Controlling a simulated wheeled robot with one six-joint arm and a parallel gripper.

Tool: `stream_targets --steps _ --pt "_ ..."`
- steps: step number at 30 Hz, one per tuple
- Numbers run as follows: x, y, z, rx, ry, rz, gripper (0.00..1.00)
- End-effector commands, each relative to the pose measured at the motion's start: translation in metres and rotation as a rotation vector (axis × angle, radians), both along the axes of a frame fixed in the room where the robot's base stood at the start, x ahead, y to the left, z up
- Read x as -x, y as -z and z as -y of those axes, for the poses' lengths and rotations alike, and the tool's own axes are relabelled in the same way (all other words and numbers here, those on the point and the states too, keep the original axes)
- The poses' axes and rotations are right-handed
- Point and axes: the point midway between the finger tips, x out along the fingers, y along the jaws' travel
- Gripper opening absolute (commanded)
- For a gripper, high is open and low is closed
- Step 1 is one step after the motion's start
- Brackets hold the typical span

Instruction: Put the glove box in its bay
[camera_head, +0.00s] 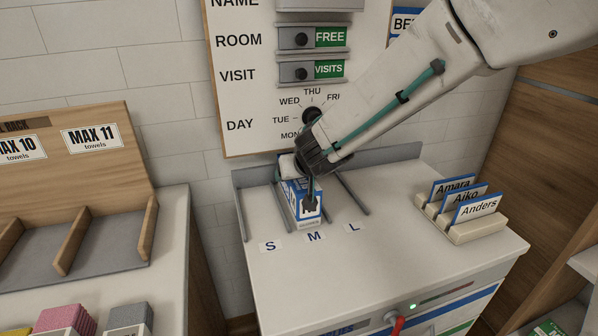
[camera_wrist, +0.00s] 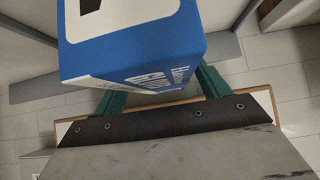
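The glove box (camera_head: 294,212) is blue and white and stands roughly upright at the middle bay, behind the label M (camera_head: 314,236), between two low grey dividers. I cannot tell whether its base rests on the surface or is slightly above it. My gripper (camera_head: 309,188) comes down on the box from above, with a dark finger across its front. In the wrist view the blue face of the glove box (camera_wrist: 140,55) fills the top middle, between the green fingers of my gripper (camera_wrist: 160,90). The fingertips are partly hidden by the box.
The bay rack's divider (camera_head: 350,194) stands right of the box. Labels S (camera_head: 270,246) and L (camera_head: 353,227) mark the side bays, which look empty. A name-card holder (camera_head: 470,228) stands at the right. A wooden towel rack (camera_head: 100,190) is at the left.

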Motion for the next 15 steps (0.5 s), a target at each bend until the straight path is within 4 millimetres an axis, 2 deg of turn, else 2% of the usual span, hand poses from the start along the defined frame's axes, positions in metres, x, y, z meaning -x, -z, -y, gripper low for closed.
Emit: stream_targets --steps 10,15 --pt "-0.001 -0.001 0.002 -0.001 0.004 0.000 0.74" --pt "0.006 -0.012 0.004 -0.003 0.005 0.002 0.74"
